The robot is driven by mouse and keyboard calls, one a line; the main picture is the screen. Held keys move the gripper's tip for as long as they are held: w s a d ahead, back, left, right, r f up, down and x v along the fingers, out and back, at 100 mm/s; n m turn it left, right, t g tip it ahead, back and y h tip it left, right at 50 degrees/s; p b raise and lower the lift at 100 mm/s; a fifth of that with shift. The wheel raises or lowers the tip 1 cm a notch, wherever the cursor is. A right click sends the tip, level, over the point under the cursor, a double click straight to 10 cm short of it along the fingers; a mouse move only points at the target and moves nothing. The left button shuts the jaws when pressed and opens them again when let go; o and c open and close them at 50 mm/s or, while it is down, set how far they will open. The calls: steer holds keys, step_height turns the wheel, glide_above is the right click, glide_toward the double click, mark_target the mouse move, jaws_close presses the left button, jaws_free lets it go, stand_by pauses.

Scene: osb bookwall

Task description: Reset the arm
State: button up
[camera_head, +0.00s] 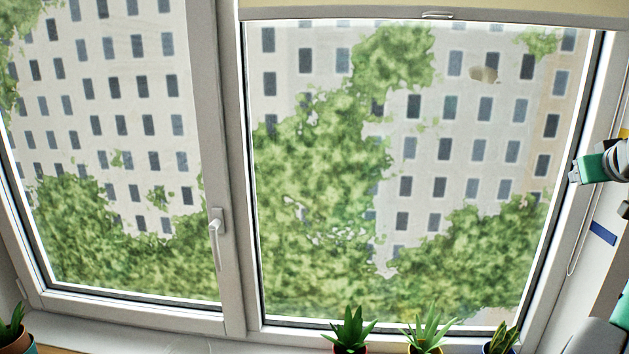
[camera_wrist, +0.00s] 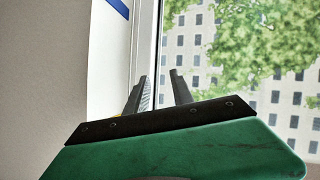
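My gripper (camera_wrist: 159,78) shows in the wrist view with its two dark fingers apart and nothing between them. Its green and black body fills the bottom of that view. The fingers point up toward the window frame and the pale wall. In the head view, my gripper (camera_head: 575,172) is at the right edge, raised beside the right side of the window. Only part of my arm shows there; the rest is cut off by the picture edge.
A large window (camera_head: 320,180) with a white frame fills the head view, with a handle (camera_head: 215,240) on its middle post. Potted plants (camera_head: 351,332) stand along the sill below. A blue strip (camera_head: 603,233) is on the right wall, near a hanging cord (camera_head: 583,225).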

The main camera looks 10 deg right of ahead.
steer(key=s+a+f+m+g+y, duration=0.1)
steer(key=s+a+f+m+g, duration=0.15)
steer(key=f, duration=0.75)
steer(key=s+a+f+m+g+y, duration=0.2)
steer(key=a+f, duration=0.2)
steer(key=f, duration=0.6)
steer(key=s+a+f+g+y, duration=0.2)
steer(key=s+a+f+g, duration=0.15)
steer(key=a+f, duration=1.05)
steer(key=s+a+f+n+y+b, duration=0.1)
steer(key=s+a+f, duration=0.15)
steer(key=a, duration=0.45)
steer(key=s+a+f+n, duration=0.1)
steer(key=s+a+f, duration=0.15)
steer(key=a, duration=0.45)
steer(key=w+a+r+n+t, duration=0.1)
steer(key=a+n, duration=0.2)
steer(key=a, duration=0.4)
steer(key=w+a+r+n+t+y+b, duration=0.1)
steer(key=a+n, duration=0.2)
steer(key=a, duration=0.5)
steer(key=shift+w+a+r, duration=0.2)
steer(key=shift+w+r, duration=0.15)
steer(key=shift+w, duration=0.05)
